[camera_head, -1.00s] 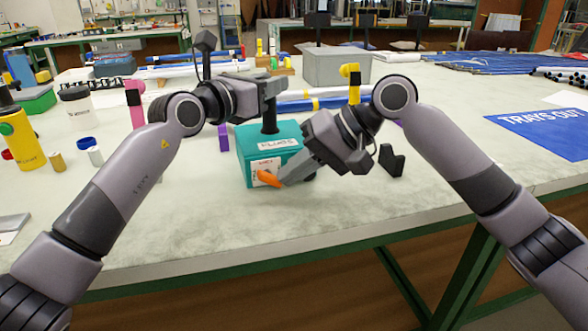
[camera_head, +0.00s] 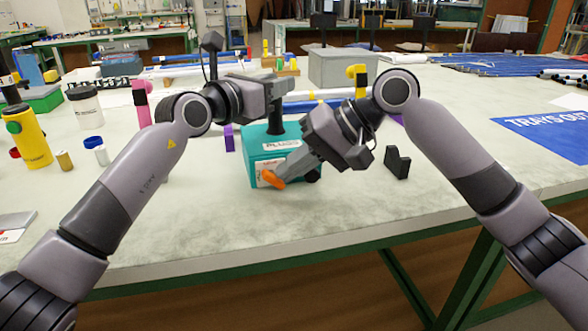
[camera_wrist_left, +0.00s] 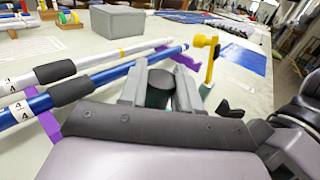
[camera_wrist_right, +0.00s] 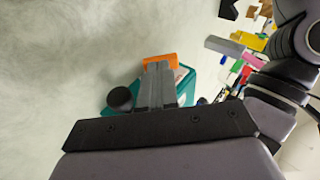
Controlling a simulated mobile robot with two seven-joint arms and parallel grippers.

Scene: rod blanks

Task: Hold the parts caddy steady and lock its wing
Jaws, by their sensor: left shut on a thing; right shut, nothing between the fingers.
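The parts caddy is a teal box (camera_head: 256,140) with white labels and a dark upright post (camera_head: 276,124), near the table's front edge. My left gripper (camera_head: 280,92) is shut on the top of the post; the left wrist view shows the dark post (camera_wrist_left: 160,88) between its fingers. An orange wing (camera_head: 271,180) sits at the caddy's front. My right gripper (camera_head: 287,172) is shut and empty, its fingertips at the wing. In the right wrist view the closed fingertips meet the orange wing (camera_wrist_right: 160,60); I cannot tell how firmly. A dark round knob (camera_wrist_right: 120,99) is beside them.
A black bracket (camera_head: 397,163) stands right of the caddy. Blue and white rods lie behind the caddy. A yellow bottle (camera_head: 28,138) and small caps stand left. The front table surface is mostly clear.

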